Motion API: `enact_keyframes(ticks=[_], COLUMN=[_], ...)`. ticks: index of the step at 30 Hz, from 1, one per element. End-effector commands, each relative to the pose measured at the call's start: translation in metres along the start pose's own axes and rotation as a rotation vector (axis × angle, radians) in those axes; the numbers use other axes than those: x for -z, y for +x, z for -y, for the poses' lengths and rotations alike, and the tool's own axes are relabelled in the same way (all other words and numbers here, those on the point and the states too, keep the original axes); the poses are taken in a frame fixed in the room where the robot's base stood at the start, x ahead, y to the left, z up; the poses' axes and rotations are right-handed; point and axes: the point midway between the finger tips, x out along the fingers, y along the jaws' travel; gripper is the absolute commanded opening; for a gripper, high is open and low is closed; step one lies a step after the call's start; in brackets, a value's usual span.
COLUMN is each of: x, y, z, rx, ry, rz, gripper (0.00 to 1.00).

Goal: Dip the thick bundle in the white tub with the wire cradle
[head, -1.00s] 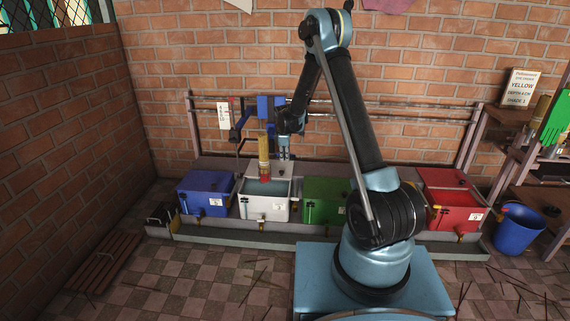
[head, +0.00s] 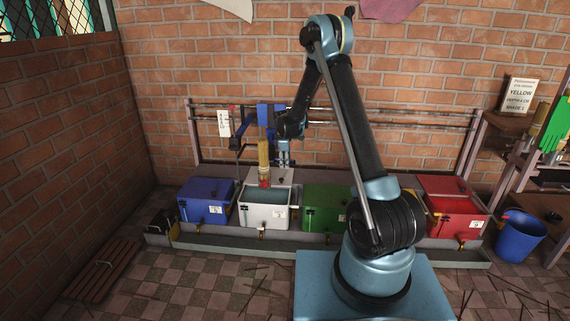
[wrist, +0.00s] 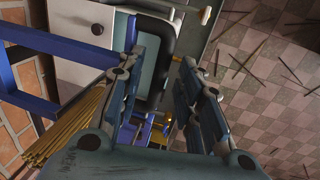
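The thick bundle (head: 264,155) is yellow-tan with a red lower end. It stands upright over the white tub (head: 264,216), its lower end near the liquid; I cannot tell if it touches. In the wrist view the bundle (wrist: 70,135) lies at the left, outside my fingers. My gripper (head: 284,159) is just right of the bundle in the head view. In the wrist view my gripper (wrist: 165,85) is open, with a clear gap between its fingers and nothing held. The wire cradle cannot be made out for certain.
A blue frame (head: 265,113) stands behind the white tub. A blue tub (head: 205,209) is at its left, a green tub (head: 322,220) and a red tub (head: 455,215) at its right. A blue bucket (head: 519,235) stands at the far right. Sticks litter the tiled floor.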

Motion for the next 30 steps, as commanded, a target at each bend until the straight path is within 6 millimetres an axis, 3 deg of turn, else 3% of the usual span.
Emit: enact_keyframes(ticks=[5,21,30], x=[0.0,0.0,0.0], y=[-0.014,-0.1,-0.117], z=[0.0,0.0,-0.001], rx=[0.0,0.001,0.001], ry=[0.0,-0.001,-0.001], rz=[0.0,0.0,0.0], gripper=[0.33,0.33,0.33])
